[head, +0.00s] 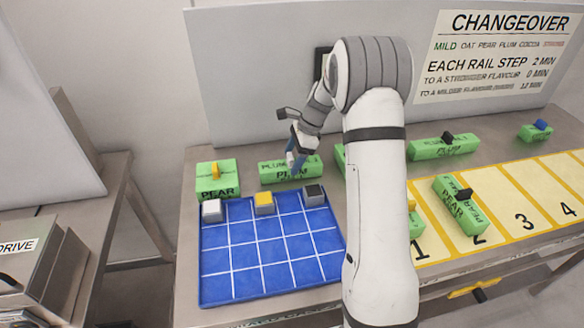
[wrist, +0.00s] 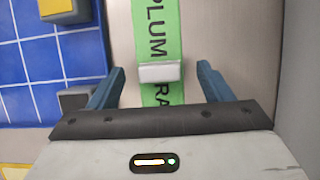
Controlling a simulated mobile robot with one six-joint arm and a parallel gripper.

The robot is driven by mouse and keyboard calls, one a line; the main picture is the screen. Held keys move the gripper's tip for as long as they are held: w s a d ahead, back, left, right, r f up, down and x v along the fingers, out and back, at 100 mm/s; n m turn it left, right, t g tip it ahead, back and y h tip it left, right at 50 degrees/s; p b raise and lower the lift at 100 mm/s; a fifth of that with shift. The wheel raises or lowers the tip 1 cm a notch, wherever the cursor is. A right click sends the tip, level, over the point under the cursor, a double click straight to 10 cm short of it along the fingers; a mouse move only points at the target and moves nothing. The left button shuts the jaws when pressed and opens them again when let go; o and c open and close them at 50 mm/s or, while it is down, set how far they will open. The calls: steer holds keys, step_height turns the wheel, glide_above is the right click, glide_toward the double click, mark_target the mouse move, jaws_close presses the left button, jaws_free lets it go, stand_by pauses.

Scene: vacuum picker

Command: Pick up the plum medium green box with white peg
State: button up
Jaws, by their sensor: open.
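The green box lettered PLUM (head: 285,176) lies on the grey table behind the blue grid mat. In the wrist view the green box (wrist: 155,30) runs up the picture, with a white peg (wrist: 160,72) on top. In the head view my gripper hides this peg. My gripper (head: 297,158) is over the box, pointing down. In the wrist view my gripper (wrist: 160,68) is open, one blue finger on each side of the white peg. Both fingers appear apart from the peg.
A green PEAR box (head: 216,183) with a yellow peg stands to the left. The blue mat (head: 235,285) carries several small blocks along its back edge. More green boxes and a yellow numbered rail (head: 530,190) are on the right. A grey wall panel (head: 240,60) stands behind.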

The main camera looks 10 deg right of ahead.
mark_target(290, 164)
steer(key=shift+x, duration=1.6)
steer(key=shift+d, duration=0.15)
steer(key=shift+c, duration=0.3)
steer(key=c, duration=1.1)
steer(key=shift+r, duration=0.1)
